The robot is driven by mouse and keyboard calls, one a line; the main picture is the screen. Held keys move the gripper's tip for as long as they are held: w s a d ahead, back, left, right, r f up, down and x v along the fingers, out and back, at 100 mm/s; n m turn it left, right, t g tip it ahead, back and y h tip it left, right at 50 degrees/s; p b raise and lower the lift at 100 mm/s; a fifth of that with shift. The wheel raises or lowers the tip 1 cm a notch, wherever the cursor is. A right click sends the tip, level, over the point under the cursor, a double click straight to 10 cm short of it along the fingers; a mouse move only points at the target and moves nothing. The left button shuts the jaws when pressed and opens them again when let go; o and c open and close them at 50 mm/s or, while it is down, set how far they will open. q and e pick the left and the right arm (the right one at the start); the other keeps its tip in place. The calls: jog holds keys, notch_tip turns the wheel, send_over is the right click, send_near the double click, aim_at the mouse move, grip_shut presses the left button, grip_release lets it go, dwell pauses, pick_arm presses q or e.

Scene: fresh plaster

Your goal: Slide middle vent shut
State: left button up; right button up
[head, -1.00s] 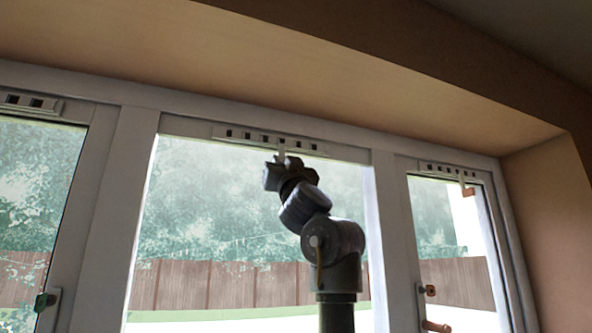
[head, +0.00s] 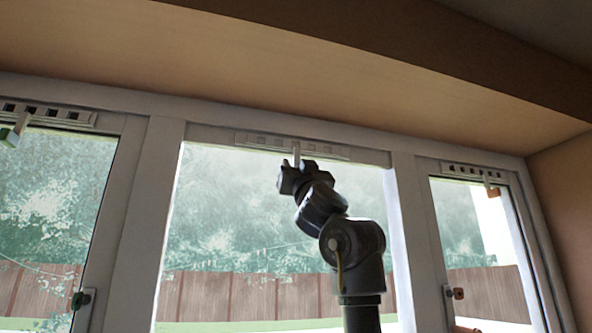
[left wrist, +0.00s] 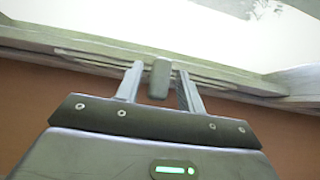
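The middle vent (head: 252,140) is a pale strip on the top frame of the middle window. Its slots look pale and covered, with no dark openings. My left gripper (head: 296,158) is raised to the vent from below. In the left wrist view, a grey slider tab (left wrist: 159,78) stands between the two spread fingers of my left gripper (left wrist: 158,88). The right finger is close to the tab and a gap shows at the left one; I cannot tell whether either touches. My right gripper is not in view.
The left vent (head: 47,114) and right vent (head: 470,170) show dark slots. The sloping reveal (head: 300,70) juts out above the windows.

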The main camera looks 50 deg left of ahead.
pick_arm(q)
jog(key=b+v, duration=0.6)
jog(key=v, duration=0.3)
jog(key=shift+s+d+f, duration=0.15)
jog(key=shift+s+f, duration=0.15)
